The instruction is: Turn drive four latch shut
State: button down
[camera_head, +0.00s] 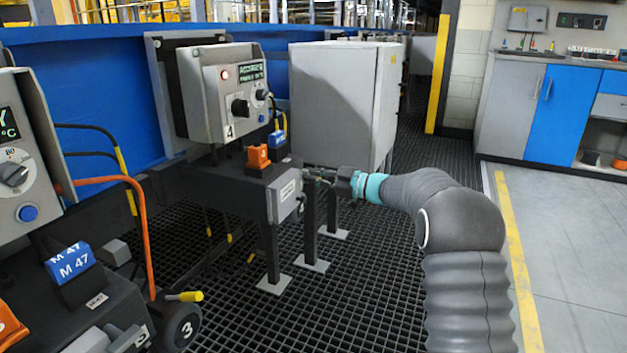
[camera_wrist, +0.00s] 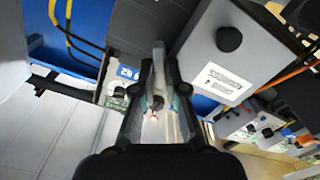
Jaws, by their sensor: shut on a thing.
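Drive four is the grey control box (camera_head: 213,100) marked 4, with a lit green display, a red lamp and dark knobs. Below it is a dark junction box (camera_head: 240,185) with an orange plug (camera_head: 258,157) and a blue plug (camera_head: 277,138) on top. My gripper (camera_head: 312,175) reaches in from the right at the junction box's right end. In the wrist view my gripper (camera_wrist: 157,112) is shut on a grey lever, the latch (camera_wrist: 158,66), which stands lengthwise between the fingers. The latch is mostly hidden in the head view, and its exact angle cannot be told.
A large grey cabinet (camera_head: 345,95) stands behind my gripper. Another drive station with a blue M 47 plug (camera_head: 72,262) and an orange cable (camera_head: 143,225) is at the left. Black grating (camera_head: 365,285) covers the floor, and open grey floor (camera_head: 570,260) lies at the right.

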jog(key=n+b, duration=0.1)
jog(key=n, duration=0.3)
jog(key=n+b, duration=0.1)
jog(key=n, duration=0.3)
jog(key=n+b, duration=0.1)
jog(key=n, duration=0.3)
jog(key=shift+s+f, duration=0.1)
jog(key=shift+f, duration=0.15)
dwell(0.5)
jog(key=c, duration=1.2)
grip_release()
jog(key=v, duration=1.2)
